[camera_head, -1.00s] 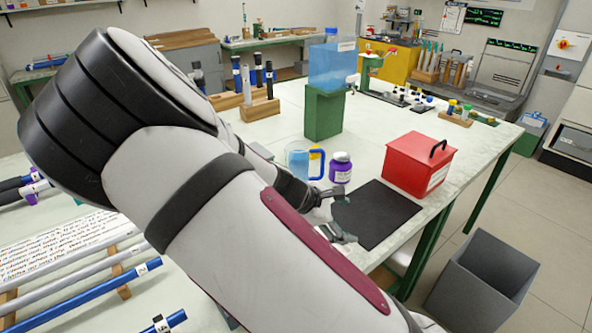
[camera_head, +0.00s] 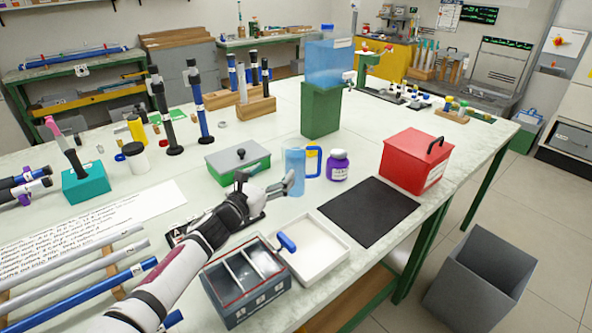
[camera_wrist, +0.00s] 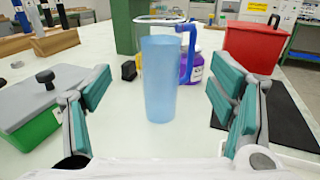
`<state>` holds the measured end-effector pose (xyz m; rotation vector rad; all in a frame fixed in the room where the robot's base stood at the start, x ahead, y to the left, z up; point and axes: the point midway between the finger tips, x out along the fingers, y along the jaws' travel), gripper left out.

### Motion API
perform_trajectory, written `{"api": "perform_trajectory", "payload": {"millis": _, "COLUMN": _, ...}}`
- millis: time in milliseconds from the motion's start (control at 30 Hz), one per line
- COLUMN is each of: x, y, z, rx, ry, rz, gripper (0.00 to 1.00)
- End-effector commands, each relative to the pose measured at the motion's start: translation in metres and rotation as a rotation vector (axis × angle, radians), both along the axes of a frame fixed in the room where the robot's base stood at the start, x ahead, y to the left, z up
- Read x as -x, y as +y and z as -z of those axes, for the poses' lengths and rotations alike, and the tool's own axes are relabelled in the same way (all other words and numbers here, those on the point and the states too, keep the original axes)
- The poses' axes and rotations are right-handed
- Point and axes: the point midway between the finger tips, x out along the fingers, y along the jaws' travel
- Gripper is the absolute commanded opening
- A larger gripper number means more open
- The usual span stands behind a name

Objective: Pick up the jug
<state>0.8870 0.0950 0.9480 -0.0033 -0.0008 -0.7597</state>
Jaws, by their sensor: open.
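The jug (camera_head: 294,172) is a translucent light blue vessel with a blue handle, standing upright on the white table. In the wrist view the jug (camera_wrist: 161,85) stands in the middle, between the two teal-padded fingers and somewhat beyond them. Its handle (camera_wrist: 191,48) is on the right, toward the far side. My gripper (camera_head: 272,190) is open and empty, just left of the jug in the head view. The fingers show no contact with the jug.
A purple-labelled jar (camera_head: 337,166) stands close right of the jug. A green box with a grey lid (camera_head: 236,162) lies to the left. A white tray (camera_head: 318,262), compartment bin (camera_head: 237,312), black mat (camera_head: 368,212), red box (camera_head: 414,162) and green stand (camera_head: 320,110) surround it.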

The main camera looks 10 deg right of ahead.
Motion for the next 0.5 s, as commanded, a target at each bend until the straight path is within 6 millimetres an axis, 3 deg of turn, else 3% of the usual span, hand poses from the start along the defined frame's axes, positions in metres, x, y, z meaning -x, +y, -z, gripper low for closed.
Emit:
{"api": "perform_trajectory", "payload": {"millis": 200, "x": -0.03, "y": -0.032, "z": 0.001, "rx": -0.001, "ry": -0.001, "rz": 0.005, "gripper": 0.77}}
{"api": "perform_trajectory", "payload": {"millis": 500, "x": -0.051, "y": -0.051, "z": 0.0, "rx": -0.002, "ry": -0.001, "rz": 0.003, "gripper": 0.77}}
